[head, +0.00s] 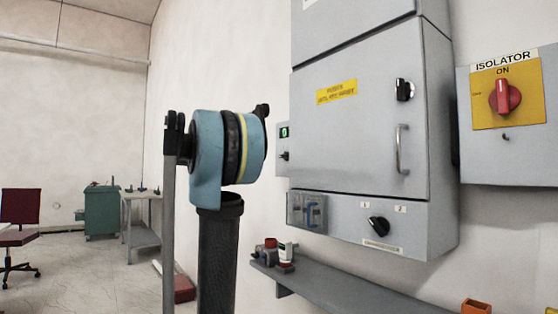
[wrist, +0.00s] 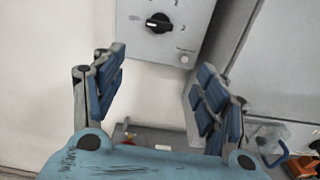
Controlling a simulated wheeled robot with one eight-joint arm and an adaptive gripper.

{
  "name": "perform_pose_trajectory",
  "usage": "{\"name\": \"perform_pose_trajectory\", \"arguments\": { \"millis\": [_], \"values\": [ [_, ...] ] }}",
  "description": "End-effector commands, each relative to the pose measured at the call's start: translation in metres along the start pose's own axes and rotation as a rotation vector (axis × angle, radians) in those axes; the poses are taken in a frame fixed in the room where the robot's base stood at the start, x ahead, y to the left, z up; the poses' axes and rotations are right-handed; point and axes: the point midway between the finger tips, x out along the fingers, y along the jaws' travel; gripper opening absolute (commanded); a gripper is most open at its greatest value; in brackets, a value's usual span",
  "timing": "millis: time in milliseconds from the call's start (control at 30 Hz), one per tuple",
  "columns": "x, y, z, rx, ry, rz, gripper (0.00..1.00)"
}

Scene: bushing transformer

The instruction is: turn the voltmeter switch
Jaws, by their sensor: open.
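A black rotary knob (wrist: 158,23) sits on a small light grey panel (wrist: 130,10) at the top of the wrist view, with its pointer bar lying roughly level and marks around it. It seems to be the switch on the small box (head: 284,158) left of the large cabinet in the head view, below a green display (head: 284,132). My gripper (wrist: 162,88) is open and empty, its blue-padded fingers spread wide. In the picture the knob lies above the gap between the fingertips, apart from both. In the head view my arm hides the gripper.
The large grey cabinet (head: 355,125) has a black latch (head: 404,90), a handle (head: 402,150) and a lower black knob (head: 378,226). A shelf (head: 340,290) with small items runs below. A red isolator switch (head: 504,96) is at right. Open floor lies at left.

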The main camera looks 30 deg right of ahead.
Motion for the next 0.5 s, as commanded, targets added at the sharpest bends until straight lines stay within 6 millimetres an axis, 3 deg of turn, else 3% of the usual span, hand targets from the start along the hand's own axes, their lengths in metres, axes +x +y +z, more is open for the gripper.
{"name": "perform_pose_trajectory", "arguments": {
  "millis": [100, 267, 500],
  "values": [
    [0.003, 0.007, 0.013, -0.040, -0.034, -0.003, 0.67],
    [0.012, 0.008, 0.015, -0.048, -0.041, -0.003, 0.67],
    [0.044, 0.008, 0.016, -0.046, -0.040, -0.004, 0.67]
  ]
}}
